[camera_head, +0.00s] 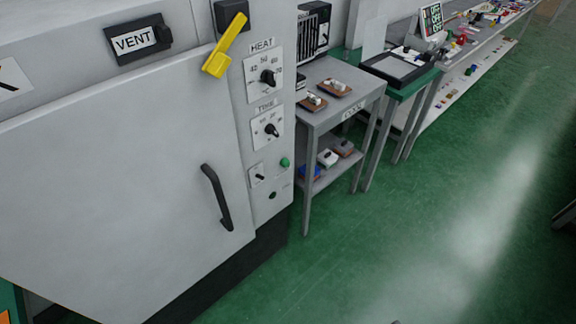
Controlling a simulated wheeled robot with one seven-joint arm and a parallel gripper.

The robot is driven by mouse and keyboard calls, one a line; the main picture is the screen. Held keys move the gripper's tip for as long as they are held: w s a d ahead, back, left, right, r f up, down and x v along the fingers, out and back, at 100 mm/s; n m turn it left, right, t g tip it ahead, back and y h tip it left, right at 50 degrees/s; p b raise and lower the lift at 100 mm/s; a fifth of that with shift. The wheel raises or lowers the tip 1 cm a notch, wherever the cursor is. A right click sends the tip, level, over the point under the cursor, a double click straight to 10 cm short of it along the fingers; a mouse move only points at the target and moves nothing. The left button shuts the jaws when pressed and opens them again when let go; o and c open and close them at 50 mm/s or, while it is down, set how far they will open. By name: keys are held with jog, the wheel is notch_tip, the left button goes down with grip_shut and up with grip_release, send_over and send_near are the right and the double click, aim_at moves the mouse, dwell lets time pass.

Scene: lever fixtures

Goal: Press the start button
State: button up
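A large grey machine with a closed door (110,190) fills the left side of the head view. Its control panel is on the right edge of the front. A bright green round button (285,162) sits low on that panel, below the TIME dial (271,130). A smaller dark green round spot (272,195) is below it; I cannot tell whether it is a button or a lamp. No start label is readable. A small switch plate (257,175) is left of the green button. My gripper is not in view.
The door has a black handle (216,198). A yellow lever (225,46) juts out above the panel, near the HEAT dial (267,77). A grey cart (345,88) with small items stands right of the machine. The green floor (400,240) in front is largely clear.

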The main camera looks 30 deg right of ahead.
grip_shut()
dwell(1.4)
